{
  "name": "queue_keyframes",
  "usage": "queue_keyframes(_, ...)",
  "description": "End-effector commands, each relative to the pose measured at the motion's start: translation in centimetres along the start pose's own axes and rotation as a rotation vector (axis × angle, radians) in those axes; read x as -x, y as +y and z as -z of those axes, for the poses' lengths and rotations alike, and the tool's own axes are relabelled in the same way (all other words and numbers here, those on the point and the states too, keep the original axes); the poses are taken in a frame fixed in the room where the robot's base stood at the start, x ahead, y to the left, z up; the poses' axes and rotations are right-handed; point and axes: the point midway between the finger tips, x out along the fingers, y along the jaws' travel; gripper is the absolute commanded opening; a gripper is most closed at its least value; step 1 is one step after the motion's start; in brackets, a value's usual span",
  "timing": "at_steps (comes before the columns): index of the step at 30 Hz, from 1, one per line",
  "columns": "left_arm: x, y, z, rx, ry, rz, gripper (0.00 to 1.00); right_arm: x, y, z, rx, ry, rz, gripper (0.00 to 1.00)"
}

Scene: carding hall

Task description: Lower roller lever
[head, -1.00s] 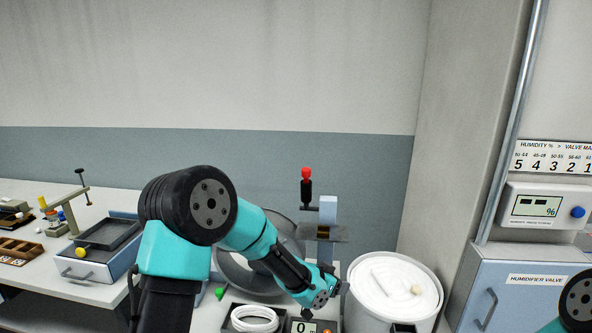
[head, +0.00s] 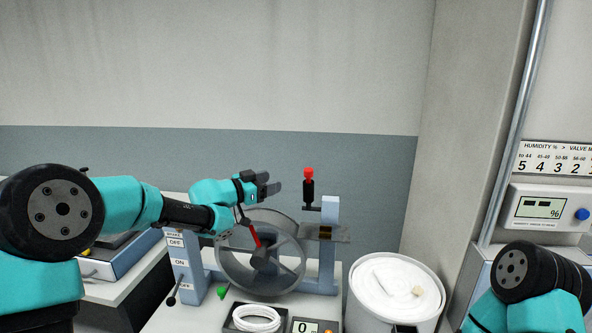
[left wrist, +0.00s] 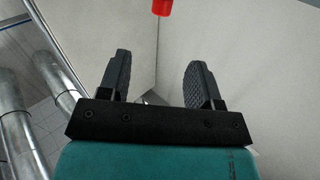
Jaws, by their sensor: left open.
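The roller lever (head: 308,188) stands upright on the blue-grey post of the machine, with a red knob on top and a black shaft below. My left gripper (head: 271,182) is at about knob height, a short way to the left of the lever in the head view, and touches nothing I can see. In the left wrist view its two dark fingers (left wrist: 158,62) are spread apart with nothing between them. A red cylinder end, apparently the knob (left wrist: 162,7), shows at the top edge beyond the fingers. My right gripper is out of view; only part of its arm shows at lower right.
Below my left gripper is a round drum (head: 232,277) with a red rod. A brake panel (head: 180,262) with a black-knobbed lever stands left of it. A white-filled bin (head: 359,300) is to the right; a coil of white cord (head: 256,319) lies in front.

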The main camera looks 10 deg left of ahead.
Motion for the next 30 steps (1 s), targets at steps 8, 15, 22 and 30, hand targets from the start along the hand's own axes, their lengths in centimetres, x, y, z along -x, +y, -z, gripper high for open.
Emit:
queue_keyframes(8, 0.2, -0.2, 0.3, -0.001, 0.007, -0.006, 0.58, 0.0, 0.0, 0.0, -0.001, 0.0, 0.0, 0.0)
queue_keyframes(15, -0.4, -0.2, 0.3, -0.001, 0.007, -0.006, 0.58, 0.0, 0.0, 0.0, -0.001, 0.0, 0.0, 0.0)
queue_keyframes(22, -3.2, -0.1, 0.2, -0.001, 0.006, -0.007, 0.58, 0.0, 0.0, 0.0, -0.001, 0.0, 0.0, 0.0)
queue_keyframes(30, -7.8, -0.1, 0.3, -0.002, 0.007, -0.007, 0.58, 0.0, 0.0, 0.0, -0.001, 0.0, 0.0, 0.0)
